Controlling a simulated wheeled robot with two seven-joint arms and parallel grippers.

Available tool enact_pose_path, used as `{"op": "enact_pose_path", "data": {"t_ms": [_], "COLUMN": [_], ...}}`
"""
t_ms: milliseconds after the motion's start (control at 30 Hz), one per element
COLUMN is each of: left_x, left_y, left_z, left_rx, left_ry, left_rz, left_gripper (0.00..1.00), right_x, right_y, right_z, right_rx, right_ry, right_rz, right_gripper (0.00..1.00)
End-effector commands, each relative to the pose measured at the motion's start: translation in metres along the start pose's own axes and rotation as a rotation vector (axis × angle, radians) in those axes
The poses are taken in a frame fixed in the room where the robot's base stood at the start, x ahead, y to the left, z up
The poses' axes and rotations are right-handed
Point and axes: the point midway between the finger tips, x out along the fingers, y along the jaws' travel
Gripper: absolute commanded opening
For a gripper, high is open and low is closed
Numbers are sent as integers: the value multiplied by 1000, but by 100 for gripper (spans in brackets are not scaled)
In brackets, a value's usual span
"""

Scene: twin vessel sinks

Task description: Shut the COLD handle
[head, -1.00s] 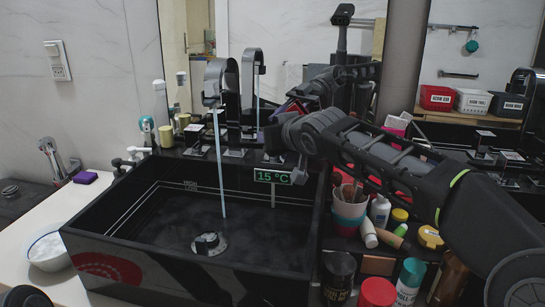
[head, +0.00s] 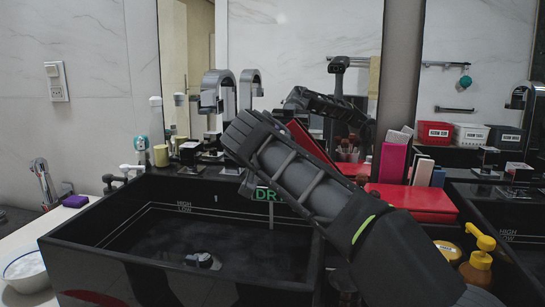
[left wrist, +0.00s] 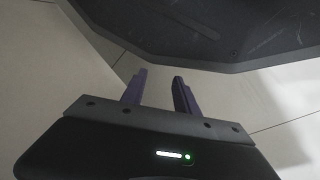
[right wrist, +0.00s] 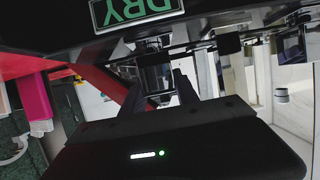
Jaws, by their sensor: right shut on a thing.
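The display (head: 265,194) on the basin reads DRY in the right wrist view (right wrist: 136,10). My right arm reaches across the basin's right side to the faucet base and hides its own gripper in the head view. In the right wrist view my right gripper (right wrist: 157,92) is shut on a dark upright handle (right wrist: 155,72), apparently the COLD one; its label is not legible. My left gripper (left wrist: 158,88) is open and empty, above the pale floor.
A drain plug (head: 203,260) lies in the basin. A red case (head: 415,203), a pink box (head: 393,164) and a yellow pump bottle (head: 480,255) stand to the right of my arm. A purple sponge (head: 76,201) and white bowl (head: 22,265) are at left. The mirror is close behind.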

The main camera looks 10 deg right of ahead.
Motion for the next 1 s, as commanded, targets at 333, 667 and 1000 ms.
{"op": "enact_pose_path", "data": {"t_ms": [333,667,1000], "left_x": [-3,-3,-3], "left_y": [1,1,1], "left_z": [1,1,1], "left_rx": [1,1,1], "left_ry": [-2,-2,-2], "left_rz": [0,0,0], "left_gripper": [36,36,36], "right_x": [-2,-3,-2], "right_y": [-1,-1,0], "right_z": [0,0,0], "right_rx": [26,27,26], "right_ry": [-1,-1,1], "right_rz": [63,63,63], "right_gripper": [0,39,58]}}
